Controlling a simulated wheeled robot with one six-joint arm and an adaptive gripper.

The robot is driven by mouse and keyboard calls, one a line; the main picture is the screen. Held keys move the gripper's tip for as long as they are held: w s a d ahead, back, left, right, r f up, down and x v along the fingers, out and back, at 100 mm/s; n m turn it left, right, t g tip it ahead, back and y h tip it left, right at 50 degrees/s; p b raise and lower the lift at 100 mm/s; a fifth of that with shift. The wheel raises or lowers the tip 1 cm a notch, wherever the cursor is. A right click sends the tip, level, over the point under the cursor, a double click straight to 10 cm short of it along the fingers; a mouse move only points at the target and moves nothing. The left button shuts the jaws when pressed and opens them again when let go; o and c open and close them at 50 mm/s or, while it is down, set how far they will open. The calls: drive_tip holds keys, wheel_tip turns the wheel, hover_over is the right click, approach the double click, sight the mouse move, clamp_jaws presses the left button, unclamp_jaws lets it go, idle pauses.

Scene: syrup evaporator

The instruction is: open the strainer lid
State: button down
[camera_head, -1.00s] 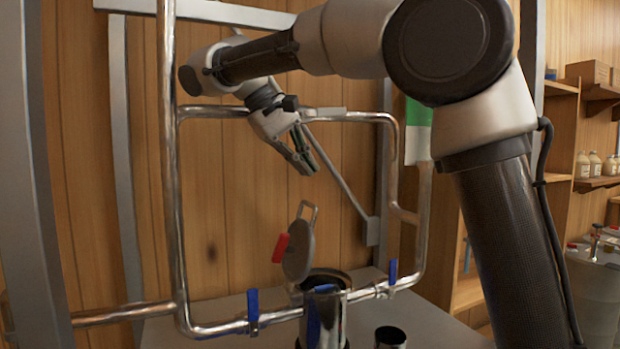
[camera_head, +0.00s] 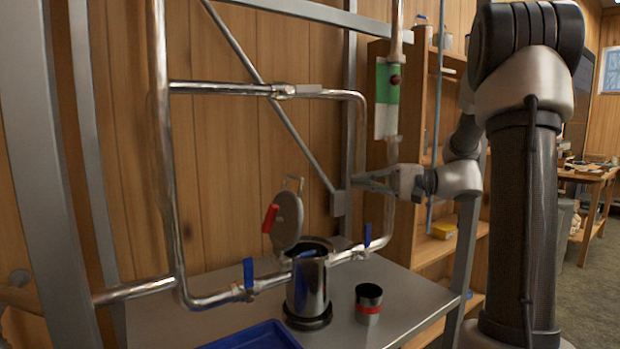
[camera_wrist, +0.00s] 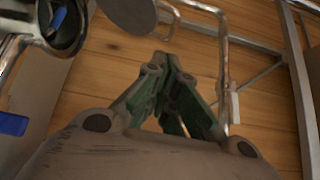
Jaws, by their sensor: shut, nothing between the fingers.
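The strainer (camera_head: 308,287) is a shiny metal cylinder on the steel table, fitted into the pipe run. Its round grey lid (camera_head: 287,220) stands raised, tilted up above the rim at the left, with a wire handle on top and a red grip (camera_head: 270,218) at its side. The strainer mouth is open. In the wrist view the lid (camera_wrist: 131,12) shows at the top, cut off by the edge, and the open strainer mouth (camera_wrist: 62,22) at the upper left. My gripper (camera_head: 358,181) is shut and empty, to the right of the lid and apart from it.
Blue-handled valves (camera_head: 248,275) sit on the pipes on both sides of the strainer. A dark cup with a red band (camera_head: 368,304) stands on the table at right. A blue tray (camera_head: 255,337) lies at front. A diagonal brace and upright pipes stand behind.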

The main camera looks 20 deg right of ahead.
drive_tip(key=w+a+r+t, duration=0.1)
drive_tip(key=w+a, duration=0.2)
drive_tip(key=a, duration=0.8)
drive_tip(key=shift+w+r+m, duration=0.15)
drive_tip(key=shift+w+m, duration=0.15)
drive_tip(key=shift+w, duration=0.05)
drive_tip(key=shift+a, duration=0.15)
drive_tip(key=a+n+h, duration=0.1)
drive_tip(key=a, duration=0.1)
drive_tip(key=s+a+r+n+h, duration=0.1)
drive_tip(key=a, duration=0.1)
drive_tip(key=s+a+r, duration=0.1)
drive_tip(key=a, duration=0.1)
drive_tip(key=shift+s+a+r+n+g+h, duration=0.1)
drive_tip(key=shift+a+n+g+h, duration=0.25)
drive_tip(key=shift+n+g+h, duration=0.05)
drive_tip(key=shift+s+a, duration=0.1)
drive_tip(key=shift+a, duration=0.2)
